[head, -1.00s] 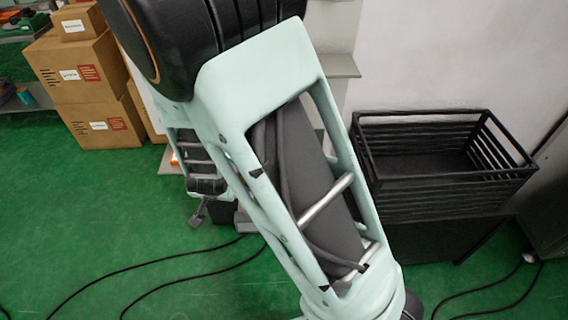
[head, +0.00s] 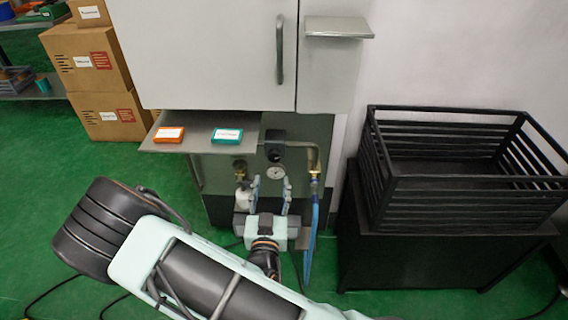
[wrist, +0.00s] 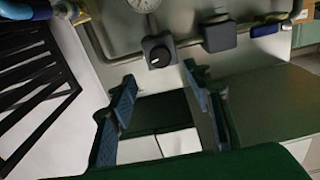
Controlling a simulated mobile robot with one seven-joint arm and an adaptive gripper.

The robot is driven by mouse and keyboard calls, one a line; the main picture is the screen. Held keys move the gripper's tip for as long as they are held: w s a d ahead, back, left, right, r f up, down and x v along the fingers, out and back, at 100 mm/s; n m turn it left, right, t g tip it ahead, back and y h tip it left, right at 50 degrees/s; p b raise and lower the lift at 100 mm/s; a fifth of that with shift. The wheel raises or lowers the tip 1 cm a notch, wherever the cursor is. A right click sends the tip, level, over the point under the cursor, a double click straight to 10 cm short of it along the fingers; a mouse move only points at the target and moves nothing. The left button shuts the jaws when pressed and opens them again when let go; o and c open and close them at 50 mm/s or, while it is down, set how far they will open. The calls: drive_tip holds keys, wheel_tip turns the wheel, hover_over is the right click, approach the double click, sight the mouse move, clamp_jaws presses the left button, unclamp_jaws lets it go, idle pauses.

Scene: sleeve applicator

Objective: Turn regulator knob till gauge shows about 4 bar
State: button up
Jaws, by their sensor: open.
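The regulator knob (head: 275,154) is a dark round knob on a black block, on pipework under the grey cabinet. It also shows in the wrist view (wrist: 159,56). The round white gauge (head: 276,172) is just below it in the head view. In the wrist view the gauge (wrist: 144,4) is cut by the top edge. Its reading is too small to tell. My gripper (head: 270,187) is open and empty, its fingers pointing up below the gauge. In the wrist view the two blue-padded fingers of my gripper (wrist: 160,75) are apart, and the knob appears beyond their tips, untouched.
A shelf (head: 226,133) with an orange box (head: 169,134) and a teal box (head: 227,135) juts out at the left of the regulator. A blue hose (head: 310,235) hangs at the right. A black slatted crate (head: 455,205) stands on a dark stand further right.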

sight(274, 159)
drive_tip(key=w+b, duration=0.1)
drive_tip(key=w, duration=0.9)
drive_tip(key=shift+w+d, duration=0.15)
drive_tip(key=shift+w, duration=0.05)
drive_tip(key=c, duration=1.1)
drive_tip(key=shift+c, duration=0.2)
